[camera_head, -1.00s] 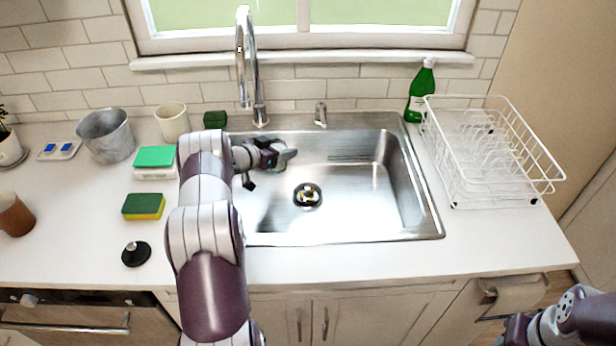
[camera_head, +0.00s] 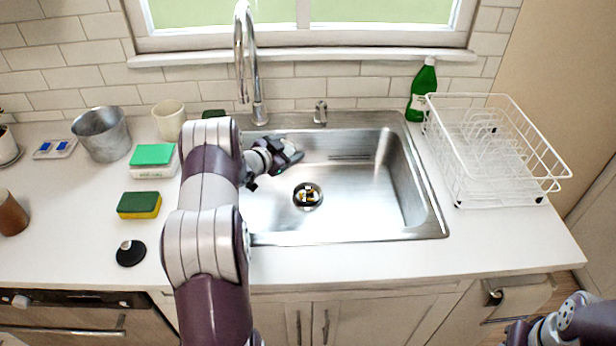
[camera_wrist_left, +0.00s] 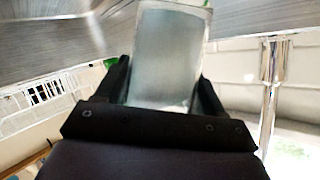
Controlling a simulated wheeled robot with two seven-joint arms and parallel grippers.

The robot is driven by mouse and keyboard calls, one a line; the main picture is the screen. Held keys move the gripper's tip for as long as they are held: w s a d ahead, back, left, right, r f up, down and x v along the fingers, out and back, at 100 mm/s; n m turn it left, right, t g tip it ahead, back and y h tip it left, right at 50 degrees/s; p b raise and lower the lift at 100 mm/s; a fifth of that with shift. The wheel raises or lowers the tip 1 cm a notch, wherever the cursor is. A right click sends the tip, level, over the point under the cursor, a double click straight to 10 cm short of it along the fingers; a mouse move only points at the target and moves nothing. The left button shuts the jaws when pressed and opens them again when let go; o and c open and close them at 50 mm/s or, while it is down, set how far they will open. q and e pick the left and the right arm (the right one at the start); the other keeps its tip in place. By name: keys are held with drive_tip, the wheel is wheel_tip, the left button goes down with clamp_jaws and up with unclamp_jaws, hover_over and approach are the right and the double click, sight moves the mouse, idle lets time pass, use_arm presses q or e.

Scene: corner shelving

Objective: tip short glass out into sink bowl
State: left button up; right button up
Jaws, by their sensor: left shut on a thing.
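My left gripper (camera_head: 286,155) is over the left part of the sink bowl (camera_head: 365,205), near its back wall. In the left wrist view the left gripper (camera_wrist_left: 165,85) is shut on the short glass (camera_wrist_left: 170,55), a clear glass held between its two fingers. The wrist view is strongly tilted, with the sink's steel at the top. In the head view the glass is mostly hidden by the gripper, so its exact tilt and contents cannot be told. My right arm shows at the lower right corner of the head view; its fingertips are out of view.
The tall faucet (camera_head: 258,85) stands behind the sink, close to my left arm. The drain (camera_head: 307,196) holds small orange and white bits. A white dish rack (camera_head: 490,150) and green bottle (camera_head: 421,92) are right. A metal bucket (camera_head: 101,135), cup and sponges (camera_head: 139,205) stand left.

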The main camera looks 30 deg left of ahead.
use_arm(q)
drive_tip(key=shift+d+r+b, duration=0.15)
drive_tip(key=shift+d+b, duration=0.05)
drive_tip(key=shift+b, duration=0.1)
drive_tip(key=shift+d, duration=0.15)
drive_tip(key=d+m+b, duration=0.1)
drive_tip(key=b, duration=0.1)
drive_tip(key=m+y+b, duration=0.1)
drive_tip(key=b, duration=0.1)
drive_tip(key=shift+s+d+r+t, duration=0.15)
drive_tip(key=shift+s+d+t, duration=0.1)
drive_tip(key=shift+d+t, duration=0.1)
drive_tip(key=shift+s+d+r+m+t+y+b, duration=0.1)
drive_tip(key=shift+d+r+m+t+y+b, duration=0.2)
drive_tip(key=shift+m+b, duration=0.7)
drive_tip(key=shift+s+d+r+m+t+y+b, duration=0.1)
drive_tip(key=shift+d+r+m+y+b, duration=0.25)
drive_tip(key=shift+b, duration=1.2)
